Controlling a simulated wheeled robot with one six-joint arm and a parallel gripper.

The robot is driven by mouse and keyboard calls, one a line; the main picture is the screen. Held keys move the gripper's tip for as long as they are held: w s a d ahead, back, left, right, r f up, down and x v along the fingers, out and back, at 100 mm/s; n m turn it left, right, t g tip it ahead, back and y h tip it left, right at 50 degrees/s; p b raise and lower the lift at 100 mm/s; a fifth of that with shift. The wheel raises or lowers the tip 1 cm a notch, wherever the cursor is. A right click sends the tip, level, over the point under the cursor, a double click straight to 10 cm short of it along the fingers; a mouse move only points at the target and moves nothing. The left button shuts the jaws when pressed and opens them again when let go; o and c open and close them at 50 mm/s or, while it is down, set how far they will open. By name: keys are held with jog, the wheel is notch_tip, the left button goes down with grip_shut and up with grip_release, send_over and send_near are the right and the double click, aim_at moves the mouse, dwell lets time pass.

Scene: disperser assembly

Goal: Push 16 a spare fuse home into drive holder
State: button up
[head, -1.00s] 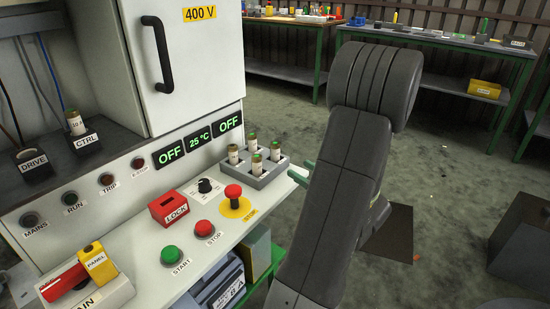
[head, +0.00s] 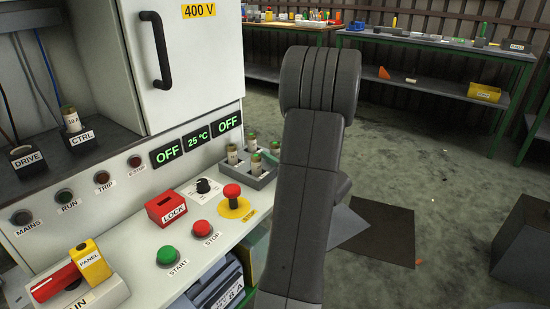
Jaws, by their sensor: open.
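The drive holder (head: 28,160) is a black block labelled DRIVE at the far left of the cabinet recess, and no fuse shows in it. Several pale fuses with green tops stand upright in a grey tray (head: 262,181) on the console's right end; one is the front fuse (head: 256,165). The tray's right side is partly behind my arm.
The CTRL holder (head: 82,139) beside the drive holder has a tilted fuse (head: 70,119) in it. A red emergency button (head: 232,194), a red LOCK block (head: 166,208) and a yellow PANEL tag (head: 90,262) stand up from the console. The cabinet door (head: 180,60) is above.

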jog(key=shift+w+a, duration=0.2)
jog(key=shift+w, duration=0.05)
jog(key=shift+c, duration=0.4)
jog(key=c, duration=1)
